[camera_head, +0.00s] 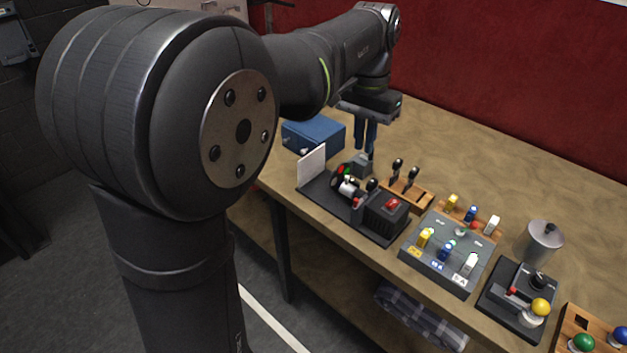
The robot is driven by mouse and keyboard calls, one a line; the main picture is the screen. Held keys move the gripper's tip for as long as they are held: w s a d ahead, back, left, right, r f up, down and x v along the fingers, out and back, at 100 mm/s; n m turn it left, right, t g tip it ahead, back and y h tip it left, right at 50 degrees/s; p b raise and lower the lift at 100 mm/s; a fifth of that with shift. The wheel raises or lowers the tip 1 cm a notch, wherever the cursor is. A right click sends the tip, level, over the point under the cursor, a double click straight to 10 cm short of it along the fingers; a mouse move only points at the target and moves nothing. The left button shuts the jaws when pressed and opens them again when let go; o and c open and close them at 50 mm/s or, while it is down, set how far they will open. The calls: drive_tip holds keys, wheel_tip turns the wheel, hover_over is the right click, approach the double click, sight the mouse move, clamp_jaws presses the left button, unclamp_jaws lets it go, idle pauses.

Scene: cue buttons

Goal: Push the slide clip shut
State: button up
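My gripper (366,150) points straight down over the back left of the table. Its two dark fingers are close together, and I cannot tell whether they are fully shut. A small grey block (361,166) is just below the fingertips; I cannot tell whether they touch it. In front of it is a black-based device (382,232) with a white upright panel (312,167), a red and green part, and a black box (386,213) with a red switch (392,203). The slide clip is too small or hidden to make out with certainty.
A blue box (314,134) stands behind the white panel. A wooden holder (411,196) with two black-handled pieces, a grey button panel (425,263), a metal canister (540,242) and a joystick box (513,318) stand to the right. The table's back right is clear.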

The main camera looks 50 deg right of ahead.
drive_tip(key=w+a+f+n+g, duration=0.1)
drive_tip(key=f+n, duration=0.1)
drive_tip(key=f, duration=0.1)
drive_tip(key=w+a+f+n+g, duration=0.1)
drive_tip(key=a+f+n+g, duration=0.1)
drive_tip(key=f, duration=0.1)
drive_tip(key=w+a+f+n+g, duration=0.1)
drive_tip(key=a+f+n+g, duration=0.1)
drive_tip(key=f, duration=0.1)
drive_tip(key=shift+f+y, duration=0.15)
drive_tip(key=shift+y, duration=0.15)
clamp_jaws()
drive_tip(key=w+a+f+n+g+h, duration=0.3)
drive_tip(key=w+a+f+n+h, duration=0.15)
drive_tip(key=n+h, duration=0.4)
drive_tip(key=w+a+f+n+g+h, duration=0.3)
drive_tip(key=w+a+n+g+h, duration=0.15)
drive_tip(key=n, duration=0.75)
drive_tip(key=w+d+x, duration=0.1)
drive_tip(key=x, duration=1.3)
drive_tip(key=shift+d+t, duration=0.2)
drive_tip(key=shift+t, duration=0.25)
drive_tip(key=shift+f, duration=0.1)
